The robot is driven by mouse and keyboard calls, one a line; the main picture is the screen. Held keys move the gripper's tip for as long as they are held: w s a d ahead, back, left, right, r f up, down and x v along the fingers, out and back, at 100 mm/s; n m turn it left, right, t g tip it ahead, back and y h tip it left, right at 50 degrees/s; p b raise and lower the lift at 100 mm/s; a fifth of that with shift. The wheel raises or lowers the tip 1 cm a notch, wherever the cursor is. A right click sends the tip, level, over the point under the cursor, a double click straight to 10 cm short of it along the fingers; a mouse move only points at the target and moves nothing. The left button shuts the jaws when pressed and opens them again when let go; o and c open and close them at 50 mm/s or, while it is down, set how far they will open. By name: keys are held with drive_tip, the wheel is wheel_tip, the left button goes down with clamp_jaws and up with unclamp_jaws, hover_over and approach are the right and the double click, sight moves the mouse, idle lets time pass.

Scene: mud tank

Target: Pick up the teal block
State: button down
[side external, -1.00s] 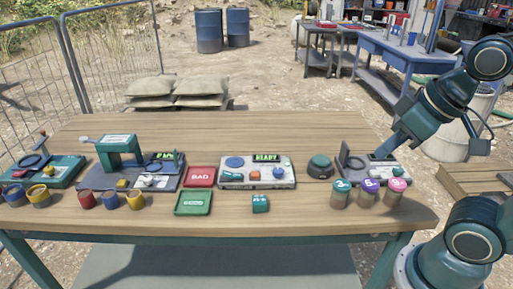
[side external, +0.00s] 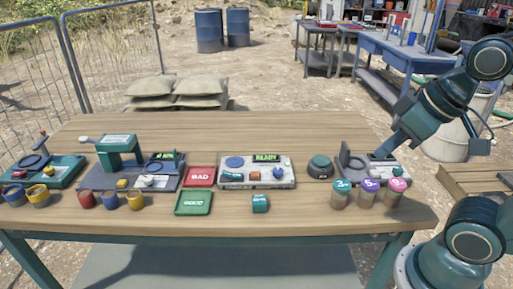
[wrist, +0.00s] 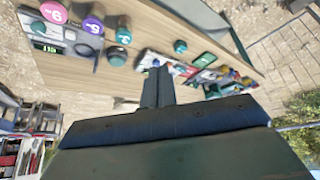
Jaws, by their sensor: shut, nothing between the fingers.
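The teal block (side external: 260,203) is a small cube with pale markings on its faces. It sits on the wooden table near the front edge, right of the green tray. In the wrist view a small teal shape that appears to be the block (wrist: 180,46) lies beyond the fingers. My gripper (side external: 383,151) is above the right part of the table, well right of the block and apart from it. In the wrist view its fingers (wrist: 157,75) are together with nothing between them.
Several lidded jars (side external: 368,193) stand right of the block. The green tray (side external: 193,202), red tray (side external: 201,177) and a control panel (side external: 256,172) lie left of and behind it. A dark green dome (side external: 320,165) is behind right. Bare wood surrounds the block.

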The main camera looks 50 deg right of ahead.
drive_tip(key=c, duration=2.1)
unclamp_jaws()
drive_tip(key=o, duration=1.3)
drive_tip(key=shift+c, duration=0.2)
drive_tip(key=shift+w, duration=0.1)
drive_tip(key=w+f+n+g+y, duration=0.1)
drive_tip(key=w+f+n, duration=0.3)
drive_tip(key=w, duration=0.6)
drive_tip(key=w+a+f+n+g+y, duration=0.1)
drive_tip(key=w+f+n+y, duration=0.1)
drive_tip(key=w+f+n, duration=0.3)
drive_tip(key=w+f, duration=0.4)
drive_tip(key=w, duration=0.2)
drive_tip(key=shift+w+f, duration=0.15)
drive_tip(key=shift+w, duration=0.1)
drive_tip(key=shift+a, duration=0.15)
